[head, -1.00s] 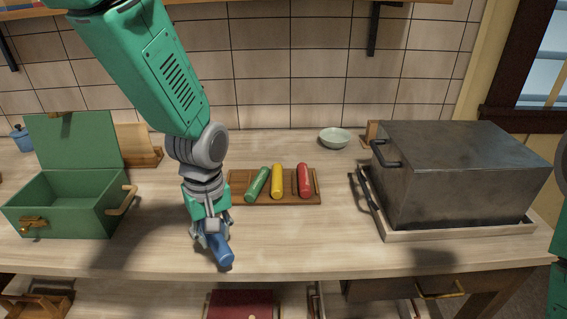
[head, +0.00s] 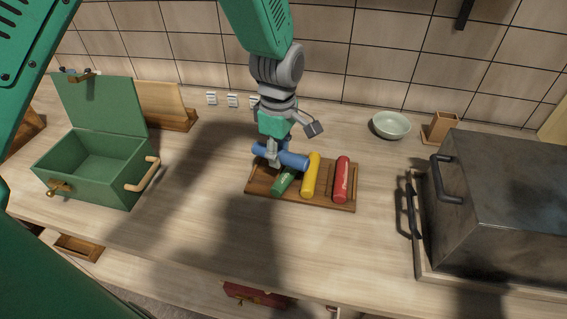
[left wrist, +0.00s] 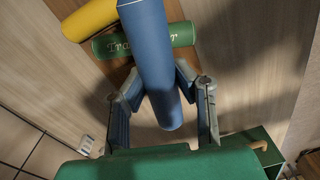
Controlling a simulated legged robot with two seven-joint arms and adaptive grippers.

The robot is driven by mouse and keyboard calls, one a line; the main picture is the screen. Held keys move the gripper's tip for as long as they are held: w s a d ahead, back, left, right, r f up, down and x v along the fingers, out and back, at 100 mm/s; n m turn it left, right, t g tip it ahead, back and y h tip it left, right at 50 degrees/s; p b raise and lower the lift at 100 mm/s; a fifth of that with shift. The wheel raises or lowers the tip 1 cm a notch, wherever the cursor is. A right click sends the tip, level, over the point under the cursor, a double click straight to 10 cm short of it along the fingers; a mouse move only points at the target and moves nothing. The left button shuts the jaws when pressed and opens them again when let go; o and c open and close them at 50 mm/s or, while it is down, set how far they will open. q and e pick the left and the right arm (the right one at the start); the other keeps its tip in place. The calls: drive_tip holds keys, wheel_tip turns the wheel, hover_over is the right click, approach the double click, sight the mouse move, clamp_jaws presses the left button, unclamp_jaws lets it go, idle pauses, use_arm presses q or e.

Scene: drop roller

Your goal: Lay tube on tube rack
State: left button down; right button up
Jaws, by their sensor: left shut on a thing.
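My left gripper (head: 272,158) is shut on the blue tube (head: 293,160). In the head view it holds the tube over the left end of the wooden tube rack (head: 262,188), with the tube lying crosswise to the others. The left wrist view shows the blue tube (left wrist: 150,60) between the fingers. A green tube (head: 284,184), a yellow tube (head: 311,176) and a red tube (head: 342,180) lie side by side on the rack. The blue tube hides the far end of the green one. I cannot tell whether they touch. My right gripper is not in view.
An open green box (head: 98,165) stands at the left. A large dark metal box (head: 500,205) fills the right side. The counter in front of the rack is clear.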

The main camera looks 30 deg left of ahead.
use_arm(q)
drive_tip(key=a+f, duration=0.2)
drive_tip(key=f, duration=0.1)
drive_tip(key=shift+s+f, duration=0.2)
drive_tip(key=shift+f, duration=0.05)
drive_tip(key=shift+a+f, duration=0.15)
drive_tip(key=shift+a, duration=0.05)
drive_tip(key=shift+w+d, duration=0.1)
drive_tip(key=shift+d, duration=0.65)
drive_tip(key=shift+d+f, duration=0.1)
drive_tip(key=shift+d, duration=0.3)
drive_tip(key=c, duration=1.3)
unclamp_jaws()
drive_tip(key=shift+a+f, duration=0.1)
drive_tip(key=shift+a, duration=0.85)
drive_tip(key=shift+r, duration=0.25)
drive_tip(key=r, duration=0.3)
drive_tip(key=d+r, duration=0.1)
drive_tip(key=r, duration=0.7)
drive_tip(key=shift+w+d, duration=0.1)
drive_tip(key=shift+d, duration=0.05)
drive_tip(key=shift+a+r, duration=0.45)
drive_tip(key=shift+r, duration=0.05)
drive_tip(key=shift+a, duration=0.15)
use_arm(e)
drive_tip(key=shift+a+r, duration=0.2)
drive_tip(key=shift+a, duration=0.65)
